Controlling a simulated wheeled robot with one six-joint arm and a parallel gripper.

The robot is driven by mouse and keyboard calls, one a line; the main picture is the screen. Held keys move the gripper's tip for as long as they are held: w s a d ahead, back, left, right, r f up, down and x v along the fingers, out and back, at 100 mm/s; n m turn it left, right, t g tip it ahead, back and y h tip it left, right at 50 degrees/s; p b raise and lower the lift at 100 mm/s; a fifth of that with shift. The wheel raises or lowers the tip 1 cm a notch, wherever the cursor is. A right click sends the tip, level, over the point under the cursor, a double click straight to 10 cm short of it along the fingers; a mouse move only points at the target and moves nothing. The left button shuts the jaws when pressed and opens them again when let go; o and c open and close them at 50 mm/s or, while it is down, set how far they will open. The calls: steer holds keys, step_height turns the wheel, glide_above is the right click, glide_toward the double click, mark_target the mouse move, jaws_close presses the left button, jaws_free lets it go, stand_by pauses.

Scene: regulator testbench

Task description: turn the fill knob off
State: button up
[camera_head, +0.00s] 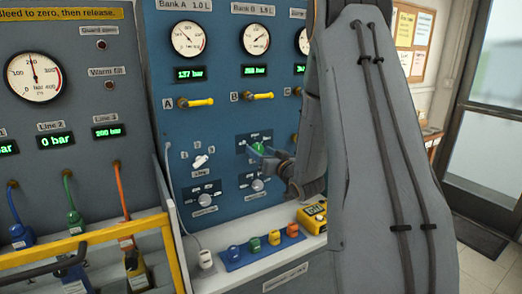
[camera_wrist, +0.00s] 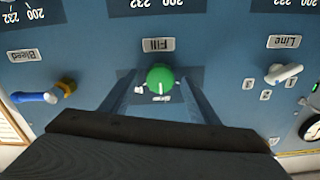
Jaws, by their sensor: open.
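The fill knob (camera_wrist: 160,77) is round and green with a white pointer line. In the wrist view it sits below its "Fill" label (camera_wrist: 158,45), which appears upside down. My gripper (camera_wrist: 158,84) is open, with one finger on each side of the knob; whether they touch it I cannot tell. In the head view the green knob (camera_head: 257,149) is partly covered by my gripper (camera_head: 268,154), which reaches in from the right at the blue panel.
A white line selector (camera_wrist: 280,73) and a blue-handled bleed valve (camera_wrist: 38,97) flank the knob. Two grey knobs (camera_head: 204,200) (camera_head: 257,184) sit lower on the panel. A yellow meter (camera_head: 312,217) and coloured fittings (camera_head: 254,244) stand on the shelf below. A yellow rail (camera_head: 120,231) is at left.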

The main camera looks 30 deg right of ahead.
steer(key=shift+w, duration=0.25)
steer(key=c, duration=1)
steer(key=shift+c, duration=0.2)
